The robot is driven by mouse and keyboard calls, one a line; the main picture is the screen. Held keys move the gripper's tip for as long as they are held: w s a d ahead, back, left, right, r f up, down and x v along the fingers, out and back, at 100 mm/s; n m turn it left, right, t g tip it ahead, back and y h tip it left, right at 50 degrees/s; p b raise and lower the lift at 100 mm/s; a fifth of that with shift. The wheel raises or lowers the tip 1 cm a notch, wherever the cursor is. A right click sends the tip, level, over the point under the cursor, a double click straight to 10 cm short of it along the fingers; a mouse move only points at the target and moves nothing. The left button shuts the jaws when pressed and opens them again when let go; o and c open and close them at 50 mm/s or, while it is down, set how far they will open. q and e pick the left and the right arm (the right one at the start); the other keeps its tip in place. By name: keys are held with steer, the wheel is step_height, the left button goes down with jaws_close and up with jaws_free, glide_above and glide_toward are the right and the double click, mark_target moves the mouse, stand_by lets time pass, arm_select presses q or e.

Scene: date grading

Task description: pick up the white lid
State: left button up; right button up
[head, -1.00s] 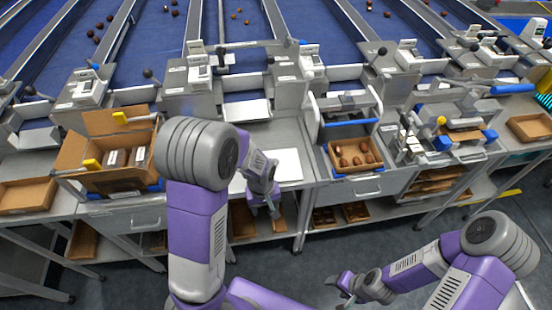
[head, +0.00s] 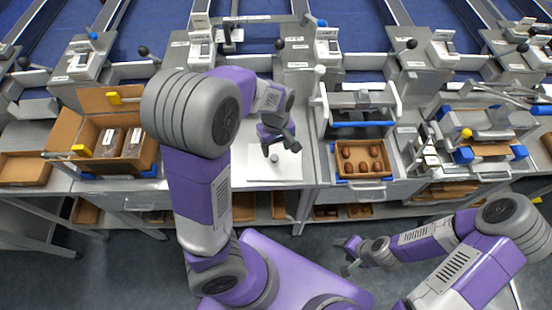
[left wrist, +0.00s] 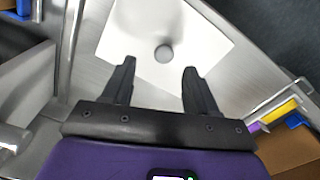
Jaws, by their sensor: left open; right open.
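The white lid (head: 291,168) lies flat on the steel worktop, a square plate with a small round grey knob (head: 278,157) in its middle. It also fills the upper middle of the left wrist view (left wrist: 207,42), its knob (left wrist: 164,53) showing there just beyond the fingertips. My left gripper (head: 281,151) is open and empty, pointing down over the lid; the knob lies between its fingers' lines in the left wrist view (left wrist: 159,67). The gap in height is hard to tell. My right gripper (head: 349,257) is open and empty, low in front of the bench.
A cardboard carton (head: 84,150) with dark packs stands at left on the bench. A tray (head: 382,174) of dates sits right of the lid. A press-like device with blue parts (head: 486,140) is further right. Shelves with boxes lie below.

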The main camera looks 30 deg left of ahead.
mark_target(275, 158)
arm_select(q)
steer(key=f, duration=0.1)
steer(key=f+b, duration=0.1)
steer(key=f, duration=0.2)
steer(key=shift+s+a+f+b, duration=0.1)
steer(key=shift+s+f+b, duration=0.15)
steer(key=shift+f+b, duration=0.15)
steer(key=shift+r, duration=0.1)
jaws_close()
